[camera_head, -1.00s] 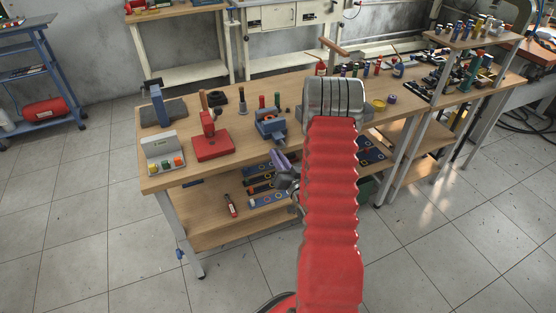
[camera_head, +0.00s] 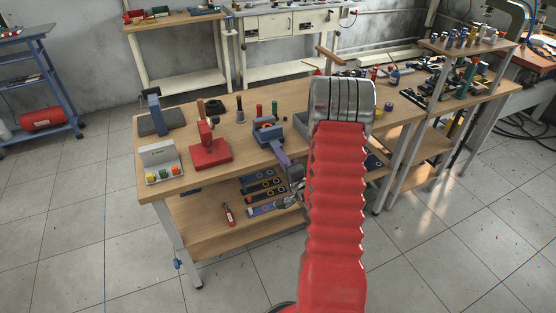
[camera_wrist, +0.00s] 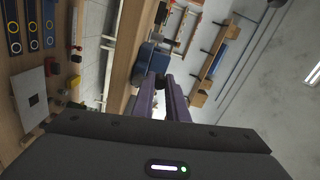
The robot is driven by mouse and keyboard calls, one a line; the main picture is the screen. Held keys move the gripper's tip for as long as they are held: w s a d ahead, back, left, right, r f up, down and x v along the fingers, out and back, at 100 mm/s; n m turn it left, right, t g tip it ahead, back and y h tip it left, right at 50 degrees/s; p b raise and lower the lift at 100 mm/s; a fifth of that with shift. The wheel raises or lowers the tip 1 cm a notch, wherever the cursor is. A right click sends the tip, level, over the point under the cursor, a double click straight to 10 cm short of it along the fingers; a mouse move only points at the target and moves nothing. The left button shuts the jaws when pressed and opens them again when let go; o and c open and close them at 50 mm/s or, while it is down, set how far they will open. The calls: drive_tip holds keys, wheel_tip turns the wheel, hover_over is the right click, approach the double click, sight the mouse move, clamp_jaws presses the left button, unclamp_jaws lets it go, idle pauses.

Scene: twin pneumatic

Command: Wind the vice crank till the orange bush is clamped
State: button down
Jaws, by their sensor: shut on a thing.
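The blue vice (camera_head: 267,128) stands near the front edge of the wooden bench. It also shows beyond my fingers in the wrist view (camera_wrist: 152,58). My gripper (camera_head: 276,147), with its purple fingers, reaches up to the front of the vice, where the crank is. In the wrist view my gripper (camera_wrist: 161,80) has its fingers close together, with their tips at a small dark part on the vice's front. I take that part to be the crank handle; the fingers mostly hide it. I cannot make out the orange bush in either view.
A red press (camera_head: 209,150) and a grey box with coloured buttons (camera_head: 160,162) stand left of the vice. A grey-blue fixture (camera_head: 153,120) is behind them. My red arm hides the bench right of the vice. A lower shelf (camera_head: 205,236) holds several small items.

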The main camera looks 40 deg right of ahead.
drive_tip(key=shift+s+d+m, duration=0.2)
drive_tip(key=shift+d+m, duration=0.35)
drive_tip(key=shift+m, duration=1)
drive_tip(key=shift+s+d+m, duration=0.15)
drive_tip(key=shift+d+m, duration=0.4)
drive_tip(key=shift+m, duration=1.05)
drive_tip(key=shift+s+d+m, duration=0.2)
drive_tip(key=shift+d+m, duration=0.35)
drive_tip(key=shift+m, duration=1)
drive_tip(key=c, duration=1.7)
unclamp_jaws()
drive_tip(key=shift+r, duration=0.15)
drive_tip(key=shift+c, duration=0.2)
drive_tip(key=v, duration=1.3)
drive_tip(key=shift+s+a, duration=0.15)
drive_tip(key=shift+s, duration=0.2)
